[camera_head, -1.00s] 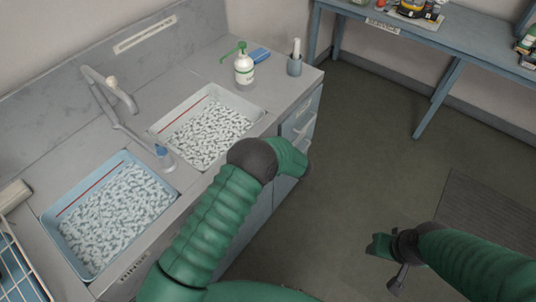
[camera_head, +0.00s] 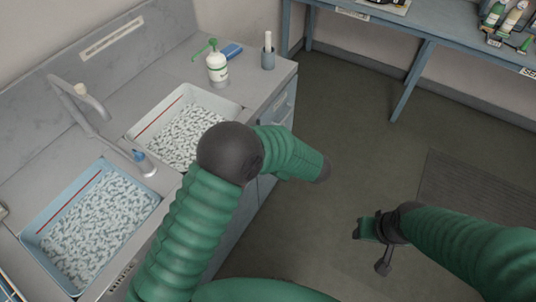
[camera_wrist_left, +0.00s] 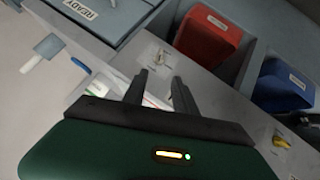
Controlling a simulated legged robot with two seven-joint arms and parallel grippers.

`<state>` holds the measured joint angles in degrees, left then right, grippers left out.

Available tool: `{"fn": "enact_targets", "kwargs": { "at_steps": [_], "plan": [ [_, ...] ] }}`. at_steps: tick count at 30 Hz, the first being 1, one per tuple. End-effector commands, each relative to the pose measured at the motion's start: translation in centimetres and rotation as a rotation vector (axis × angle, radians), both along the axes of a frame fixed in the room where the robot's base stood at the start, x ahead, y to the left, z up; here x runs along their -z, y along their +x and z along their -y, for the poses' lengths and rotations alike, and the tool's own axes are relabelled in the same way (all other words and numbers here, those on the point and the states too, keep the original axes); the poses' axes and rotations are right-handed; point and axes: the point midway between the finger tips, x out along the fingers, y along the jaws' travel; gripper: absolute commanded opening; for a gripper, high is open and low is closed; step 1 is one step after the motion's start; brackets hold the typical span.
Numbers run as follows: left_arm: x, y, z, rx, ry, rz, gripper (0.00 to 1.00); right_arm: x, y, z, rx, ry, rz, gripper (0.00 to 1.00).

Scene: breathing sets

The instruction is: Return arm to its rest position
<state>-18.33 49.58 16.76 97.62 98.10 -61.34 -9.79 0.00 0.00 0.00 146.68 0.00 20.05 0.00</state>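My left arm (camera_head: 190,225) comes in from the left, bends at a dark joint and reaches right past the counter's front edge. Its fingertips are hidden in the head view. In the left wrist view my left gripper (camera_wrist_left: 159,77) shows two dark fingers apart, with nothing held between them. My right arm (camera_head: 450,245) comes in from the right, over the floor. My right gripper (camera_head: 366,229) is small and dark there, and its finger opening cannot be made out.
The wrist view shows a red bin (camera_wrist_left: 208,42) and blue bin (camera_wrist_left: 283,88). Floor (camera_head: 350,130) is open.

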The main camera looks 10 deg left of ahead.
Motion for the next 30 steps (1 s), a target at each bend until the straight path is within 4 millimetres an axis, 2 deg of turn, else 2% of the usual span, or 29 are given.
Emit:
{"fn": "enact_targets", "kwargs": {
  "at_steps": [6,8,11,12,14,15,17,21,24,27,30],
  "plan": [
    [-0.1,0.1,0.0,0.004,0.000,0.002,0.34,0.0,0.0,0.0,0.000,0.000,0.000,0.45],
    [-0.6,0.7,-0.1,0.034,-0.005,0.015,0.34,0.0,0.0,0.0,0.000,0.000,0.000,0.45],
    [-3.3,3.0,-0.3,0.197,-0.021,0.071,0.34,0.0,0.0,0.0,0.000,0.000,0.000,0.45],
    [-4.9,3.9,-0.3,0.305,-0.027,0.091,0.34,0.0,0.0,0.0,0.000,0.000,0.000,0.45],
    [-7.0,4.1,-0.2,0.498,-0.030,0.088,0.34,0.0,0.0,0.0,0.000,0.000,0.000,0.45],
    [-8.0,3.2,-0.2,0.632,-0.028,0.057,0.34,0.0,0.0,0.0,0.000,0.000,0.000,0.45],
    [-8.4,0.3,-0.6,0.819,-0.020,-0.030,0.34,0.0,0.0,0.0,0.000,0.000,0.000,0.45],
    [-6.7,-10.7,-4.3,1.133,0.005,-0.360,0.34,0.0,0.0,0.0,0.000,0.000,0.000,0.45],
    [-5.6,-17.1,-7.1,1.227,0.012,-0.555,0.34,0.0,0.0,0.0,0.000,0.000,0.000,0.45],
    [-5.0,-21.0,-9.0,1.270,0.015,-0.679,0.34,0.0,0.0,0.0,0.000,0.000,0.000,0.45],
    [-4.8,-22.6,-9.8,1.285,0.017,-0.731,0.34,0.0,0.0,0.0,0.000,0.000,0.000,0.45]
  ]
}}
